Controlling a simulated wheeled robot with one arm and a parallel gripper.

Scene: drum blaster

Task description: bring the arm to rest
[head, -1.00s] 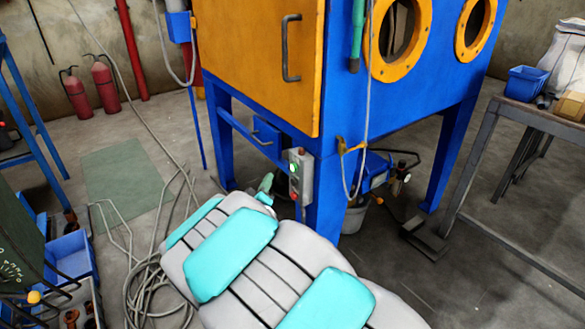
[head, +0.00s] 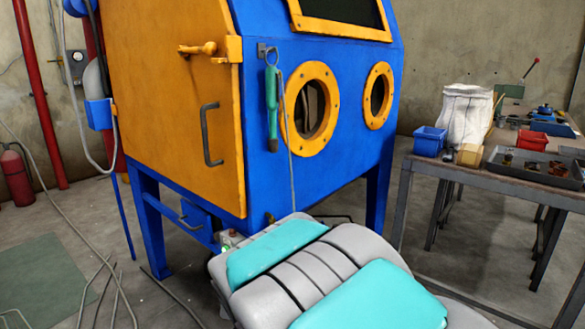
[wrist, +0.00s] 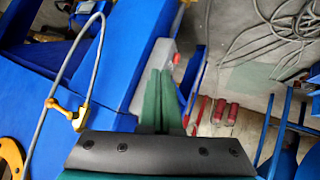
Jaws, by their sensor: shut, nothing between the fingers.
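My gripper (wrist: 161,74) shows in the wrist view as two dark green fingers pressed together with nothing between them. A grey control box (wrist: 153,66) on the blue cabinet leg lies behind the fingertips; I cannot tell the distance. In the head view my own grey and teal arm reaches from the lower right toward the cabinet's near leg, and its end is mostly hidden. The blast cabinet (head: 258,165) is blue, with a shut orange door (head: 170,110) and two orange-ringed arm holes.
A teal-handled tool (head: 271,105) hangs on the cabinet front with a hose. A metal workbench (head: 480,185) at right bears a blue bin (head: 430,141), a white sack (head: 466,115) and a tray. A fire extinguisher (head: 16,178) and loose hoses are at left. Some floor under the bench is clear.

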